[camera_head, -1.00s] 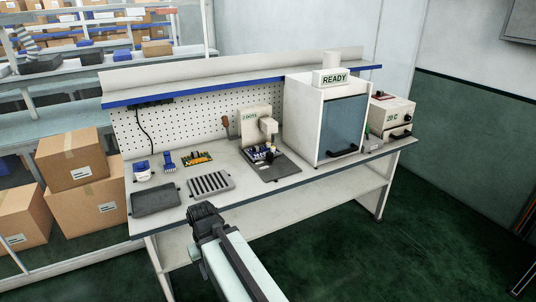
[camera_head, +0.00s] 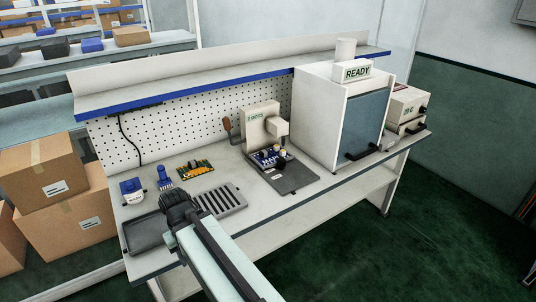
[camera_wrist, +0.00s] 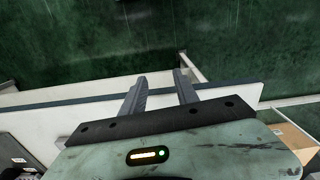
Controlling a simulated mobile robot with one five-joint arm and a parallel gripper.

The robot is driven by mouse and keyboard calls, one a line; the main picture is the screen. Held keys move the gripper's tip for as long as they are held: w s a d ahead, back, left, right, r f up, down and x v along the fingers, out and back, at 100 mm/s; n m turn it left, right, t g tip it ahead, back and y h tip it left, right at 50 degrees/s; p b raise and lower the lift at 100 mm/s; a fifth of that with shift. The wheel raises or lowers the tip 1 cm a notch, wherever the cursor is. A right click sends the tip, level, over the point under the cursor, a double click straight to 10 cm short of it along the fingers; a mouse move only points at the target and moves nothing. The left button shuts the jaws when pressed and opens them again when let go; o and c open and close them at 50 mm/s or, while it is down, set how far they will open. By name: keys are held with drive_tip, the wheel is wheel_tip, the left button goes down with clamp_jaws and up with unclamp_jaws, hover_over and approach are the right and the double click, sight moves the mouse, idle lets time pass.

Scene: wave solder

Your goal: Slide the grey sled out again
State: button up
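The grey sled (camera_head: 297,180) is a dark flat plate at the foot of the cream press-like station (camera_head: 259,129) in the middle of the bench. Its bare front part reaches toward the bench's front edge. A blue circuit board with parts on it (camera_head: 268,157) sits toward its rear, partly below the station's head. The sled is not recognisable in that view.
A white cabinet (camera_head: 323,117) marked READY stands right of the sled, with a smaller box unit beyond it. A slotted rack (camera_head: 221,198), a dark tray (camera_head: 146,236) and a green-orange board (camera_head: 194,170) lie to the left. An overhead shelf (camera_head: 230,82) runs along the back.

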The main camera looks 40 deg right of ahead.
drive_tip(key=shift+w+d, duration=0.2)
drive_tip(key=shift+w, duration=0.05)
